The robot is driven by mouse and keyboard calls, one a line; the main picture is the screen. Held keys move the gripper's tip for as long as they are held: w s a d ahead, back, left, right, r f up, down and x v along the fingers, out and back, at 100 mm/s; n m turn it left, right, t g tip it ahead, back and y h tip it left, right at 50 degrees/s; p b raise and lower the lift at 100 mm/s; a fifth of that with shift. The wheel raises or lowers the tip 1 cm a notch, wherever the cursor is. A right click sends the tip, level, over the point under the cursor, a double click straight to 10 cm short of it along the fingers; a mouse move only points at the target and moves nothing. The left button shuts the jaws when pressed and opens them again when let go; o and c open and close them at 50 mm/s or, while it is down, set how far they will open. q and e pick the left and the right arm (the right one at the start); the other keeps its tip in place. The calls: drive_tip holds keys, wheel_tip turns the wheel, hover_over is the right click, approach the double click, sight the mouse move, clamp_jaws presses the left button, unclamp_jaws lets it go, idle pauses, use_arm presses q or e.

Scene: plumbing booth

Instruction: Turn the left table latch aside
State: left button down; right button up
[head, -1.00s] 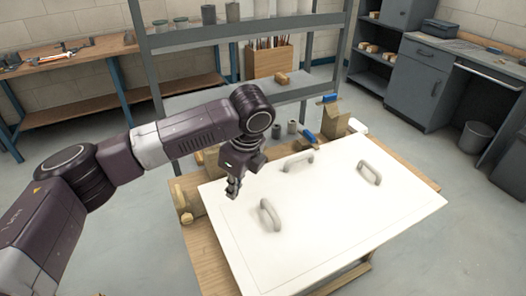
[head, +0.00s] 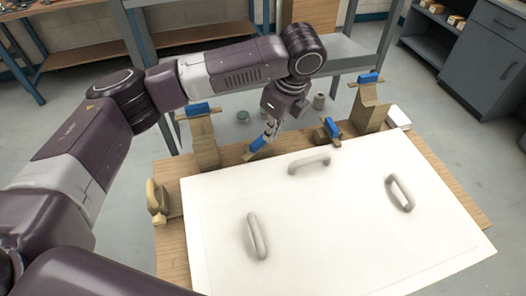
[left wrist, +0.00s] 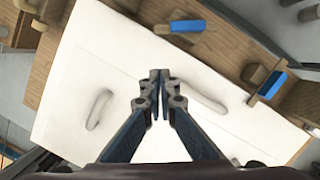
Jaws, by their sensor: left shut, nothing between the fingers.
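The left table latch (head: 262,138) is a blue-topped wooden piece at the back edge of the table, beside the white panel (head: 330,225). It also shows near the top of the left wrist view (left wrist: 187,26), lying across the wood just outside the panel's edge. My left gripper (head: 270,126) is at the latch in the head view; I cannot tell whether it touches. In the left wrist view its fingertips (left wrist: 159,76) are together with nothing between them. The right table latch (head: 330,130) stands further right along the back edge. My right gripper is not in view.
Wooden posts with blue tops stand at the back left (head: 203,135) and back right (head: 368,105). The panel carries a left handle (head: 257,236), a back handle (head: 309,162) and a right handle (head: 400,193). A wooden clamp (head: 156,200) sits on the left edge.

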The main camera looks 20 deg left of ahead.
use_arm(q)
drive_tip(key=d+b+x, duration=0.1)
drive_tip(key=b+x, duration=0.1)
drive_tip(key=b, duration=0.3)
approach(252, 163)
drive_tip(key=f, duration=0.2)
drive_tip(key=d+f, duration=0.1)
drive_tip(key=f, duration=0.1)
drive_tip(key=s+d+f, duration=0.1)
drive_tip(key=f, duration=0.1)
drive_tip(key=shift+s+d, duration=0.1)
drive_tip(key=shift+d, duration=0.1)
drive_tip(key=a, duration=0.1)
drive_tip(key=w+a, duration=0.1)
drive_tip(key=a, duration=0.1)
drive_tip(key=shift+w+f, duration=0.15)
drive_tip(key=shift+w, duration=0.1)
drive_tip(key=shift+w+a+p, duration=0.15)
drive_tip(key=shift+a+p, duration=0.15)
drive_tip(key=shift+a, duration=0.05)
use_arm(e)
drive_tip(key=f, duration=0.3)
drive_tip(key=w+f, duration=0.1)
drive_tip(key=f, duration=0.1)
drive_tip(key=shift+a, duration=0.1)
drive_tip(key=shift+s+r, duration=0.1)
